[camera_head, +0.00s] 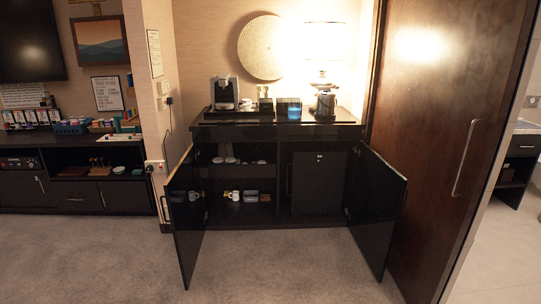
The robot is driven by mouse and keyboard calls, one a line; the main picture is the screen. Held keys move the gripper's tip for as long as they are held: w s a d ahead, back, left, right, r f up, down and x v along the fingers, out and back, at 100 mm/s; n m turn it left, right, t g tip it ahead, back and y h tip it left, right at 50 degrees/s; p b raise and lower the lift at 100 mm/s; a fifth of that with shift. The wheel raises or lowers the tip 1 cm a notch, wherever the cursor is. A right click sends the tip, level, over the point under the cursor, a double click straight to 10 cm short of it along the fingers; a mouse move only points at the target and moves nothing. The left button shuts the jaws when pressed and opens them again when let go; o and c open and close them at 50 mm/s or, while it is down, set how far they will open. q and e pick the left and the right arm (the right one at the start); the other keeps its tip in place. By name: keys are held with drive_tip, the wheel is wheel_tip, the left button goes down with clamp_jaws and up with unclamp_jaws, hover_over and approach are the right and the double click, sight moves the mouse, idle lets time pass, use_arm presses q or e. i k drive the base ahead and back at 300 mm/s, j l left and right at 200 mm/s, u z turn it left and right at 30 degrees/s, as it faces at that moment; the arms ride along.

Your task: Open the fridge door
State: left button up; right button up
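The fridge (318,184) is a dark box in the right compartment of the black minibar cabinet, and its door looks shut. A small light mark shows near its top. The cabinet's left door (186,220) and right door (376,212) both stand swung open toward me, to either side of the compartments. The right door does not cover the fridge front. No handle on the fridge can be made out. Neither of my grippers is in view.
The carpet (285,268) before the cabinet is clear. Cups and small items sit on the left compartment's shelves. A coffee machine (224,93) and a lamp (325,75) stand on top. A tall brown wooden door (440,130) stands close on the right.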

sight(319, 177)
drive_tip(key=i, duration=2.25)
